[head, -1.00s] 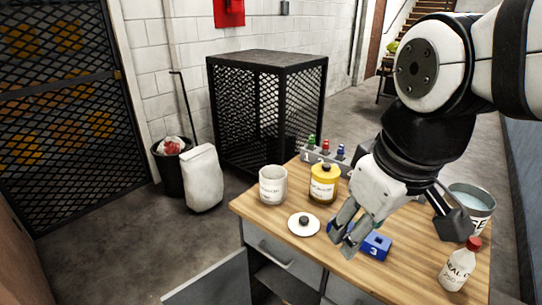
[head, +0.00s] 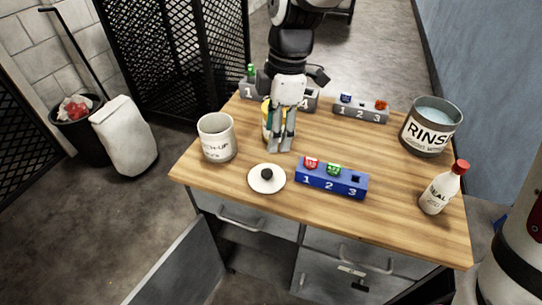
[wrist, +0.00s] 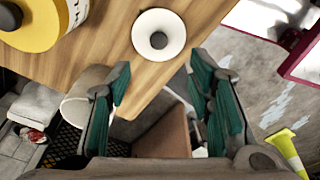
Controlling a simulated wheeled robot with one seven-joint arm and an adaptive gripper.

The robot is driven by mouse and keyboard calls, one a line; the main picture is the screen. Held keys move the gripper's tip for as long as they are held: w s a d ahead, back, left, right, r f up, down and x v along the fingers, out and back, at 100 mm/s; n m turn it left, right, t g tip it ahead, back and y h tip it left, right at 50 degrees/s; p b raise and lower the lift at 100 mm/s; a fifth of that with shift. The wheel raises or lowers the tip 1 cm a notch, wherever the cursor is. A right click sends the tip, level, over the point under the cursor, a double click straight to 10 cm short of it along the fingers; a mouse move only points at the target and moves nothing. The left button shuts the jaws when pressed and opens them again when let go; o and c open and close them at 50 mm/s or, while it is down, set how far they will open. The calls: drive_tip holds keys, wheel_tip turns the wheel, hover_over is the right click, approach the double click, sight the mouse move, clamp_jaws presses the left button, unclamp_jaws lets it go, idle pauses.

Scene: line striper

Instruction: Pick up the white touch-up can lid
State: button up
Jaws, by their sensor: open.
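The white touch-up can lid (head: 267,179) lies flat on the wooden table near its front left edge, with a dark knob in its middle. The white can labelled TOUCH-UP (head: 217,138) stands open just behind and left of it. My gripper (head: 281,149) hangs behind the lid and a little to its right, apart from it, in front of a yellow can. In the wrist view the lid (wrist: 158,35) shows whole, beyond the fingertips (wrist: 160,75). The fingers are spread with nothing between them.
A blue block (head: 331,178) numbered 1 2 3 holds a red and a green piece, right of the lid. The yellow can (wrist: 30,22) is mostly hidden behind my gripper. A cabinet door (head: 183,268) hangs open below.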

hover_over(267, 172)
drive_tip(key=d, duration=0.1)
wheel_tip(267, 172, down, 6)
drive_tip(key=shift+d+f, duration=0.1)
drive_tip(key=shift+a+f+b, duration=0.15)
drive_tip(key=shift+a+f, duration=0.05)
drive_tip(key=shift+f, duration=0.8)
drive_tip(key=shift+a+f+b, duration=0.15)
drive_tip(key=shift+f+b, duration=0.05)
drive_tip(key=shift+f, duration=0.8)
drive_tip(key=shift+a+f+b, duration=0.15)
drive_tip(key=shift+a+f, duration=0.05)
drive_tip(key=shift+f, duration=0.8)
clamp_jaws()
